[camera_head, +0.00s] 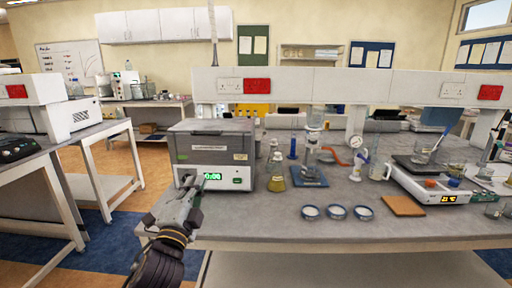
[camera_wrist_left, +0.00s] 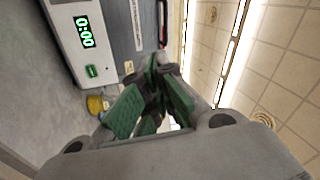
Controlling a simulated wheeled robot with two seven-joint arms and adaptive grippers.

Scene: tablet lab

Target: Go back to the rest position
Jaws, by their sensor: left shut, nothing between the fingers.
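My left gripper (camera_head: 190,184) is in front of the grey and white machine (camera_head: 213,155) at the left end of the bench. The machine's green display reads 0:00. In the left wrist view the fingers of my left gripper (camera_wrist_left: 152,112) are together with nothing between them. The machine's front (camera_wrist_left: 82,40) shows at the upper left of that view, apart from the fingers. My right gripper is in neither view.
A white side table (camera_head: 40,160) stands at the left, with open floor between.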

